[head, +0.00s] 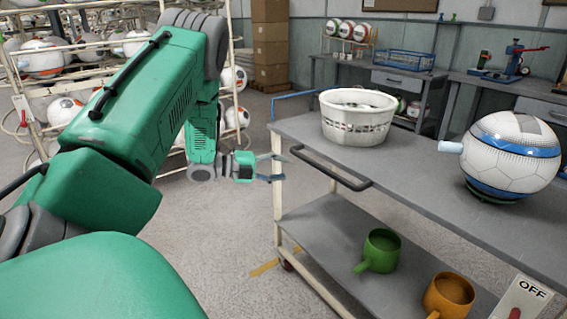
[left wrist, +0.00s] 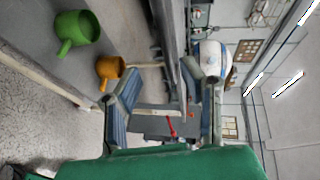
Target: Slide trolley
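The trolley (head: 415,160) has a grey top, a grey lower shelf (head: 335,222), pale posts and a black handle (head: 332,168) along its near left edge. My left gripper (head: 281,168) is to the left of the handle, beside the corner post, with its fingers spread and nothing between them. In the left wrist view, the gripper (left wrist: 166,92) also shows spread fingers, with the trolley's lower shelf (left wrist: 105,15) turned sideways behind them. I cannot tell whether a finger touches the post. My right gripper is not in view.
On the trolley are a white basket (head: 357,128), a white-blue ball (head: 510,152), a green mug (head: 380,250) and an orange mug (head: 449,296). An OFF switch panel (head: 522,297) is at bottom right. Ball racks (head: 75,80) stand left, workbenches behind. Floor left of the trolley is clear.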

